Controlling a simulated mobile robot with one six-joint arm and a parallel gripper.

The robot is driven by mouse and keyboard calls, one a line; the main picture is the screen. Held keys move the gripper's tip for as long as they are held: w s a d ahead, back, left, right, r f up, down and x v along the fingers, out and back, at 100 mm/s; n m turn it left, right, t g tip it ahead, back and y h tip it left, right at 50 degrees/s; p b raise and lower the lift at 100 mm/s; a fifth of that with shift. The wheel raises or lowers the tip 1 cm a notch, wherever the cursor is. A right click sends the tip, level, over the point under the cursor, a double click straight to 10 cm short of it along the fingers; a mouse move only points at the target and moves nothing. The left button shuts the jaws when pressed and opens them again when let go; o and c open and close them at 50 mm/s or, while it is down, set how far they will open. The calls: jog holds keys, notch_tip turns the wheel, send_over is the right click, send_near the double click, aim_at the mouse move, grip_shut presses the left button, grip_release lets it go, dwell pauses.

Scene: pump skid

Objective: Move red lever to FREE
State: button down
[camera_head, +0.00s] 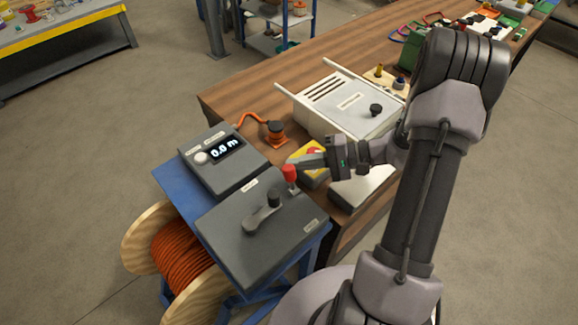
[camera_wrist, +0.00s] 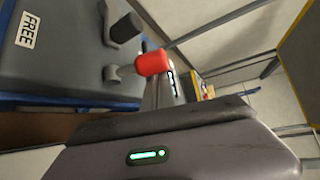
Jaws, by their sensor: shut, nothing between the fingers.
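The red lever (camera_head: 290,173) stands up near the back right corner of the dark grey box (camera_head: 240,233). Its red knob (camera_wrist: 152,63) and a short grey stem show in the wrist view. My gripper (camera_head: 293,162) is shut and empty, its fingertips right at the knob. In the wrist view the fingers (camera_wrist: 165,88) lie just behind the knob; I cannot tell whether they touch it. A white FREE label (camera_wrist: 29,30) shows on the box top in the wrist view, left of the lever. Labels in the head view are too small to read.
A black crank handle (camera_head: 262,212) stands on the same box, close to the lever. A display unit (camera_head: 224,160) reading 0.0 m sits behind it on the blue cart (camera_head: 172,184). A yellow box (camera_head: 314,176) with a red part lies under my gripper. An orange cable reel (camera_head: 180,258) hangs below.

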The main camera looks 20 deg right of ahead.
jog(key=s, duration=0.1)
jog(key=s+d, duration=0.1)
jog(key=s, duration=0.1)
jog(key=shift+s+r, duration=0.1)
jog(key=shift+r, duration=0.05)
dwell(0.3)
jog(key=w+r, duration=0.2)
jog(key=w, duration=0.2)
jog(key=s+d+f+p, duration=0.2)
jog(key=s+d+f, duration=0.2)
jog(key=d, duration=0.5)
jog(key=shift+s+d, duration=0.15)
